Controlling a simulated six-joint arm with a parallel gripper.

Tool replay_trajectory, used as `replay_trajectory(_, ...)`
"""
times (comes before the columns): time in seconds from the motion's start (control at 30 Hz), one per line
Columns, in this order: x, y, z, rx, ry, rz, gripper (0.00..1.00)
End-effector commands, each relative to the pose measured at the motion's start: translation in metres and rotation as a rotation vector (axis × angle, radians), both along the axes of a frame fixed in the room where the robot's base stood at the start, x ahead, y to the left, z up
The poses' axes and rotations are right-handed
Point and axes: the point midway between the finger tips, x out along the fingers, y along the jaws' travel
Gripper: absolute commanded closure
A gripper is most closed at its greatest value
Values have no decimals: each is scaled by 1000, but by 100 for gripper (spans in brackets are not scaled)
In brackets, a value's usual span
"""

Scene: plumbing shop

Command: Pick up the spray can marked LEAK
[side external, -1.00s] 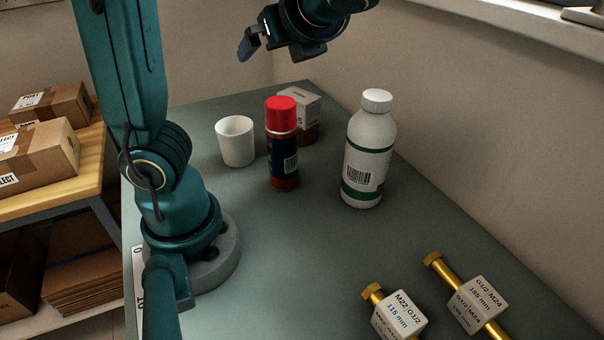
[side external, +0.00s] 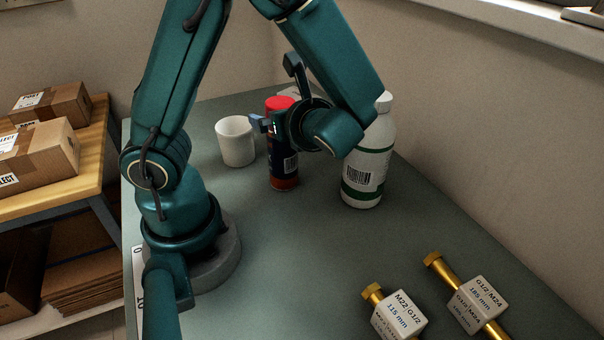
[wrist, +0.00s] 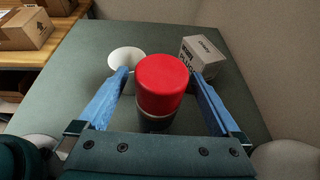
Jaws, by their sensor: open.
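The spray can (side external: 283,168) has a red cap and a dark blue body with a barcode and stands upright on the bench. No LEAK marking can be read. In the wrist view its red cap (wrist: 162,80) lies between the two blue fingers. My gripper (side external: 263,123) is at the upper part of the can, with the arm reaching over from behind the white bottle's near side. It also shows in the wrist view (wrist: 160,75), open, with a visible gap beside the cap on both sides. Part of the can is hidden by my gripper in the side view.
A white cup (side external: 235,143) stands left of the can. A labelled box (wrist: 203,55) is behind it at the right. A white and green bottle (side external: 366,170) stands close on the right, partly behind my arm. Brass fittings with tags (side external: 399,315) lie at the front right.

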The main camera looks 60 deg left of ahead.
Motion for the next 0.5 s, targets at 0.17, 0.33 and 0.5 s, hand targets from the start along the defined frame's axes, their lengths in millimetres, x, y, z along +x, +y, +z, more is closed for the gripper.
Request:
replay_trajectory(0.17,1,19,-7,1,1,3,0)
replay_trajectory(0.33,1,25,-10,-1,1,0,0)
replay_trajectory(0.5,1,26,-10,-1,1,-1,0)
